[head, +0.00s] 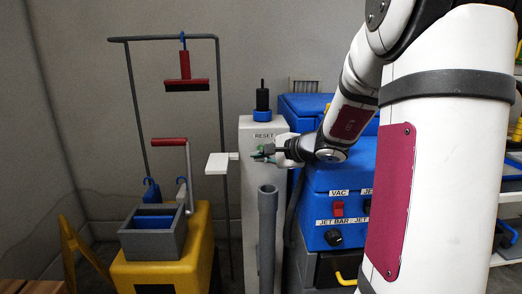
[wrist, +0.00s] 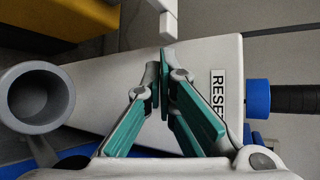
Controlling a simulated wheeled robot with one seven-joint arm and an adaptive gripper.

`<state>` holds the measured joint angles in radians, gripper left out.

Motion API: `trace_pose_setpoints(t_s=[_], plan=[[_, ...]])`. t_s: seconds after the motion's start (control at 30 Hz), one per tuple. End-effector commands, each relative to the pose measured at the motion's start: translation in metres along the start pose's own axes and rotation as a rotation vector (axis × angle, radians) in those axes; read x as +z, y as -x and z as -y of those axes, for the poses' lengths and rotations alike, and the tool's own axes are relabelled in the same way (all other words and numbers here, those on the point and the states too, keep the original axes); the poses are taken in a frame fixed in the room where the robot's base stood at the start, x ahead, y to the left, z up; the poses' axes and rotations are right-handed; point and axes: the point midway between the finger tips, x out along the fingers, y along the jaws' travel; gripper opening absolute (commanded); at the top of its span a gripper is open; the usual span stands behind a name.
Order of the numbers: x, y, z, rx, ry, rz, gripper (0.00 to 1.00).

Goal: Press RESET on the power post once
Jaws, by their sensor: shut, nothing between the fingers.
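The power post (head: 253,190) is a tall pale post with a RESET label (head: 263,135) near its top. In the wrist view the post (wrist: 105,85) lies sideways and the label (wrist: 218,96) is partly covered by a finger. My gripper (head: 258,153) is in front of the post's face, just below the label. Its green-padded fingers (wrist: 160,68) are shut and empty. I cannot tell whether the tips touch the post. No button shows clearly; the fingers hide part of the face.
A white flat plate (head: 220,163) sticks out left of the post. A grey pipe (head: 268,225) stands in front. A blue collar (head: 262,116) with a black handle tops the post. A blue machine (head: 325,178) stands close right; a yellow cart (head: 165,272) is left.

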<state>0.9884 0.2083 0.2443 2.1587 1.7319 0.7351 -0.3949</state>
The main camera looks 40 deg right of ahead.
Motion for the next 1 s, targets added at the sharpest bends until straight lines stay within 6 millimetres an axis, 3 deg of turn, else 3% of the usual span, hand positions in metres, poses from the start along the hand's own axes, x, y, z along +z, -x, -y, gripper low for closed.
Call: trace_pose_setpoints(t_s=[0.27, 1.0], plan=[[-0.0080, -0.0106, 0.0066, 0.001, -0.001, -0.001, 0.00], [-0.0080, -0.0108, 0.0068, 0.001, -0.001, -0.001, 0.00]])
